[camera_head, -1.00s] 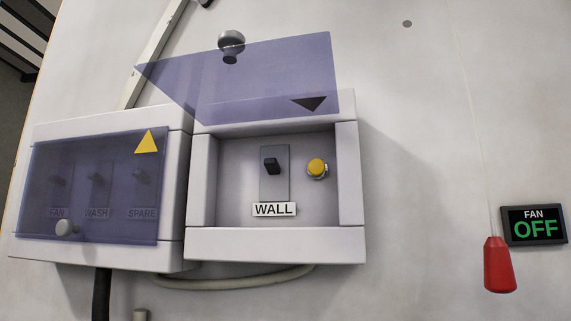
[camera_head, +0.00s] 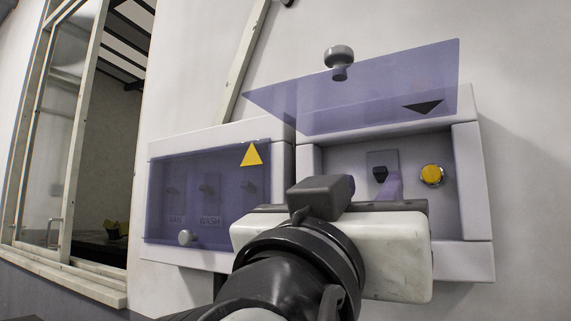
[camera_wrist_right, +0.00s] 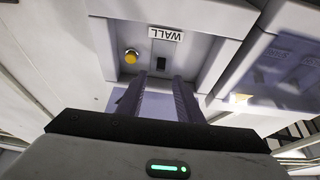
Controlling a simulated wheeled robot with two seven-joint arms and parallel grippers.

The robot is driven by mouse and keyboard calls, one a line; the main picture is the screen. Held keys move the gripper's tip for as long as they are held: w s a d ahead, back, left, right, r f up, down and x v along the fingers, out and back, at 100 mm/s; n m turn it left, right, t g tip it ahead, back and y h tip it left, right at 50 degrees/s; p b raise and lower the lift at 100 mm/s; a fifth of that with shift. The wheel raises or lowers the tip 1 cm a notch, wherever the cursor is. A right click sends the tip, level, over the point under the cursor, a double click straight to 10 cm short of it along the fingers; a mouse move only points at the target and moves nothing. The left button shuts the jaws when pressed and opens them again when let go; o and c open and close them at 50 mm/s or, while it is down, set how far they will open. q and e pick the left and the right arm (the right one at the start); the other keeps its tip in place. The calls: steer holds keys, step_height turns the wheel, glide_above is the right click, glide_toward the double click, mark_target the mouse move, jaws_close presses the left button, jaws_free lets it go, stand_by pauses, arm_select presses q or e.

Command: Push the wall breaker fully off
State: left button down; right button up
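The wall breaker is a small black lever (camera_head: 380,174) on a grey plate inside the right-hand box, whose tinted lid (camera_head: 370,88) is raised. In the right wrist view the lever (camera_wrist_right: 161,64) shows upside down below the WALL label (camera_wrist_right: 166,34). My right gripper (camera_wrist_right: 162,80) is open and empty, its two fingers apart and pointing into the box. Its fingertips are close to the lever, which shows in line with the gap between them; I cannot tell whether they touch. In the head view the gripper body hides the WALL label and the box's lower front. My left gripper is out of view.
A yellow button (camera_head: 432,175) sits beside the breaker. The left box (camera_head: 220,133) has its tinted cover (camera_head: 205,195) shut over other switches. A window (camera_head: 75,150) is at the far left. The raised lid hangs over the box opening.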

mark_target(379, 173)
steer(key=p+x, duration=0.2)
steer(key=x, duration=0.3)
steer(key=shift+w+d+r, duration=0.15)
steer(key=shift+r, duration=0.1)
steer(key=shift+w+d+r, duration=0.1)
steer(key=shift+w+d, duration=0.15)
steer(key=shift+w, duration=0.25)
jaws_close()
